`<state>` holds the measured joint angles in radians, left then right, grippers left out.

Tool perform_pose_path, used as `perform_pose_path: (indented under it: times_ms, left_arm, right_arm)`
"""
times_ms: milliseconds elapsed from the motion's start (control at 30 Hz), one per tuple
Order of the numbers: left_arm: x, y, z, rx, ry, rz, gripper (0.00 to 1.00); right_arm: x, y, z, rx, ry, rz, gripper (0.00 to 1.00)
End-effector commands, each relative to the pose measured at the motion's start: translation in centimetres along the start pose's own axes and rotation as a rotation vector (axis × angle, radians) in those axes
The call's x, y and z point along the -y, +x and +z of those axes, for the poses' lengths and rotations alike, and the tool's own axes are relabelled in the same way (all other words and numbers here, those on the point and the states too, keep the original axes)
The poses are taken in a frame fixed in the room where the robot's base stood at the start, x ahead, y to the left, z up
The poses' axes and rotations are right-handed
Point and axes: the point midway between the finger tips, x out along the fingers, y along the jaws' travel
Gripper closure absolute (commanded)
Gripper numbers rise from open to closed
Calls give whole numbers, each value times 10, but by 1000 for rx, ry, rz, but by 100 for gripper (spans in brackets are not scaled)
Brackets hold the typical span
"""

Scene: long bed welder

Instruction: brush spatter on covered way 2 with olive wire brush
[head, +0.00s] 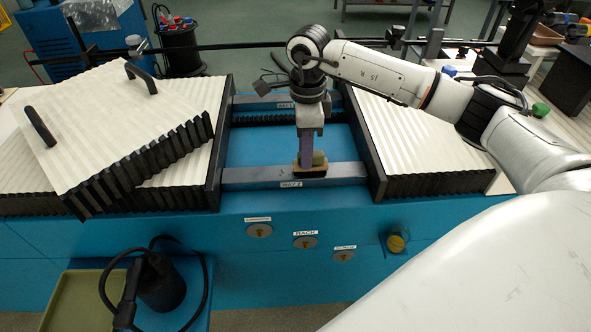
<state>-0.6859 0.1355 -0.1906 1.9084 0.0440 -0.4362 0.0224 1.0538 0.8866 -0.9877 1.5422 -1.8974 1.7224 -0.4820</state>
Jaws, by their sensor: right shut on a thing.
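My right gripper (310,150) reaches down over the middle of the machine and is shut on a small brush. The brush's olive part (320,158) shows beside the fingers, with a tan block and a dark underside below. It is upright at the near way rail (241,178); its underside appears to touch the rail's top. The rail's front label looks like "WAY" with a number too small to read surely. A second rail (252,99) runs behind it. Spatter cannot be made out. My left gripper is not in view.
Ribbed bellows covers flank the gap on the left (205,90) and right (400,135). A loose ribbed cover (110,120) with two black handles lies tilted over the left one. A dark bar (245,44) crosses behind. A torch holder (160,285) and green tray (82,300) are in front.

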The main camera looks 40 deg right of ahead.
Motion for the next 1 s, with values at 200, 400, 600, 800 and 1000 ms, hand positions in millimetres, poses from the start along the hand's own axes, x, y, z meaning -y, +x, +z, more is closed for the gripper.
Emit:
perform_pose_path:
  times_ms: [200, 400, 600, 800, 1000]
  left_arm:
    - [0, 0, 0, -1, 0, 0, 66]
    - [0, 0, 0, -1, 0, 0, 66]
    - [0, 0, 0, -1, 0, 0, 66]
    - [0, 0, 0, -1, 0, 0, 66]
    - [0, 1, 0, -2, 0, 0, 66]
  right_arm:
    - [-1, 0, 23, 2, -3, 1, 100]
    - [-1, 1, 40, 1, -3, 1, 100]
    - [-1, 1, 44, 0, -2, 2, 100]
    - [-1, 1, 44, 0, -2, 2, 100]
    - [-1, 2, 53, 1, -3, 3, 100]
